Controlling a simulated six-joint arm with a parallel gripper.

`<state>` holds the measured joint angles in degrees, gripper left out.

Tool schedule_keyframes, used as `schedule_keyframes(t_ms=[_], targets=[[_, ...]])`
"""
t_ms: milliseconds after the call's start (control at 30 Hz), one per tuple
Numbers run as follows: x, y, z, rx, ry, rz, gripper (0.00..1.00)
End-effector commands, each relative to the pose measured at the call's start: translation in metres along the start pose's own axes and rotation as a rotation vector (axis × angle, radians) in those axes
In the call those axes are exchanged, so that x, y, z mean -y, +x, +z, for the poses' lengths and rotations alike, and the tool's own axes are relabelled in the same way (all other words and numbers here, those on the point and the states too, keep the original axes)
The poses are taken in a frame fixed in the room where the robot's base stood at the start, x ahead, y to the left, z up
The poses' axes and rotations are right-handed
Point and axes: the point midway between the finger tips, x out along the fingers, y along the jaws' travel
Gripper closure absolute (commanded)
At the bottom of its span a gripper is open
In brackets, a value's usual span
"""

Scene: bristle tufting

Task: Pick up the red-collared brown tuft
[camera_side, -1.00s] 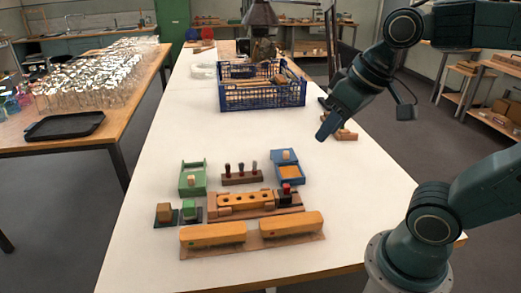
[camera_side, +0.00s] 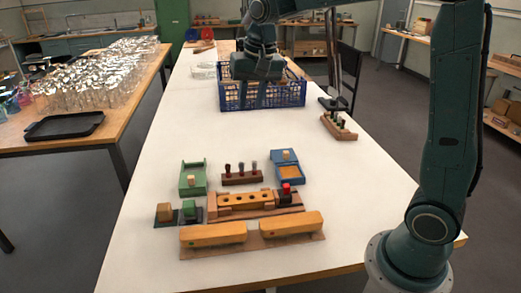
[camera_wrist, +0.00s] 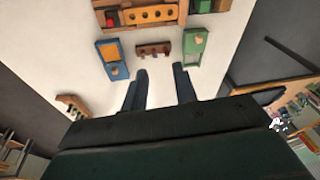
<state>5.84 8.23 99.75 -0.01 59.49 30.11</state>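A small brown rack (camera_side: 242,179) stands mid-table with three upright tufts. Its left tuft (camera_side: 227,169) looks dark reddish-brown; its middle tuft (camera_side: 241,168) is dark and its right tuft (camera_side: 254,166) greyer. Their collar colours are too small to tell apart surely. A second rack (camera_side: 338,131) at the right edge holds several dark tufts. My gripper (camera_side: 252,104) hangs high, in front of the blue crate in the side view, its fingers pointing down. In the wrist view my gripper (camera_wrist: 159,88) has its fingers wide apart with nothing between them; the small rack (camera_wrist: 153,50) lies beyond them.
A yellow block with holes (camera_side: 245,200) and a red-topped piece (camera_side: 286,188) stand nearer than the rack. A green box (camera_side: 193,178) and a blue box (camera_side: 285,158) flank it. Two yellow handles (camera_side: 213,233) lie in front. The blue crate (camera_side: 290,96) stands behind; the table between is bare.

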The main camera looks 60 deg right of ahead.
Motion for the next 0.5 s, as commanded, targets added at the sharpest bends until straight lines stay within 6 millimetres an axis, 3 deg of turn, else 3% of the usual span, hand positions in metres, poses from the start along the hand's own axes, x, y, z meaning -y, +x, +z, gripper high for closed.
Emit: schedule_keyframes(t_ms=[500], targets=[[0.021, 0.103, -0.084, 0.094, 0.272, 0.079, 0.71]])
